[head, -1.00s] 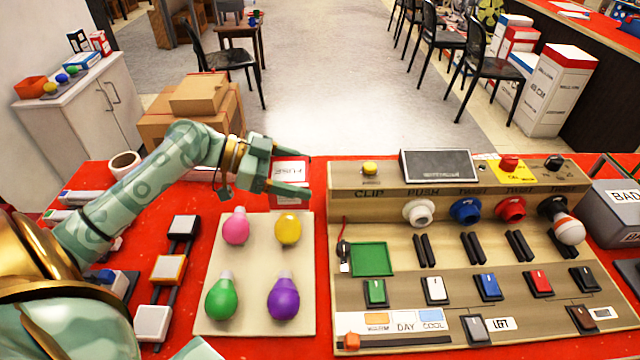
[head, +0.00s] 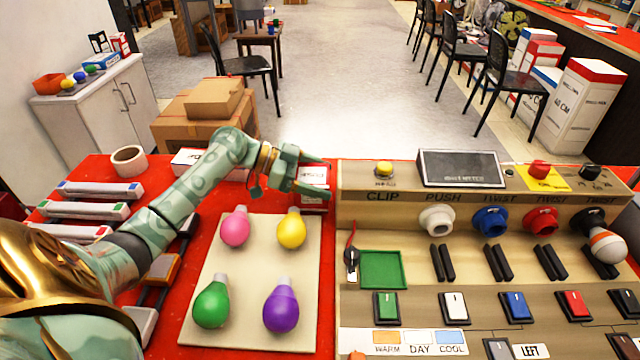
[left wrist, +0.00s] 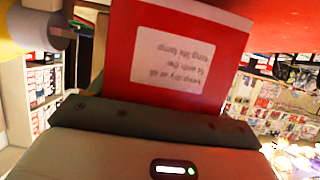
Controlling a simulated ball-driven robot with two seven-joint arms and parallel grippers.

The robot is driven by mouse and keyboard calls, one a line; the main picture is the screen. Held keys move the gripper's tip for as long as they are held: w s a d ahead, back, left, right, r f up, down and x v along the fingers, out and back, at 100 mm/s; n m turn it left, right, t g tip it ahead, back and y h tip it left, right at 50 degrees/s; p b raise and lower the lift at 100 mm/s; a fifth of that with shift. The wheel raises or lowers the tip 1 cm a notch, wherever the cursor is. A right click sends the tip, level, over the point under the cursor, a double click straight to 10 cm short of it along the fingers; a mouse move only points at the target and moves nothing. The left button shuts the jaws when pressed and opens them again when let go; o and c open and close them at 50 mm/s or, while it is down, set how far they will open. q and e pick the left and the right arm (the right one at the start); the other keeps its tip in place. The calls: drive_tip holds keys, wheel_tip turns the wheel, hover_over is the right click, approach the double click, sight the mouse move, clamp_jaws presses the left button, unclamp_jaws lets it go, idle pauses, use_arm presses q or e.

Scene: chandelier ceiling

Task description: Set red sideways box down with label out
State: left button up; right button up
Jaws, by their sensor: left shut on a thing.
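My left gripper (head: 326,178) is shut on a red box (head: 312,193) with a white panel of lettering. The box is at the back of the red table, just left of the sloped panel and behind the bulb board. Whether it touches the table I cannot tell. In the left wrist view the red box (left wrist: 215,80) stands out past the gripper's dark edge, with a white label of dark print on the face seen. That print is upside down in this view. My right gripper is not in view.
The sloped wooden panel (head: 400,212) with sockets and switches stands close to the gripper's right. The beige board (head: 262,275) with several coloured bulbs lies in front. A tape roll (head: 129,160) and tube-like boxes (head: 100,190) lie at the left. Cardboard boxes (head: 205,113) stand behind the table.

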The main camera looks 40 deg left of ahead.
use_arm(q)
drive_tip(key=shift+f, duration=0.7)
drive_tip(key=shift+r, duration=0.15)
drive_tip(key=o, duration=1)
drive_tip(key=shift+o, duration=0.2)
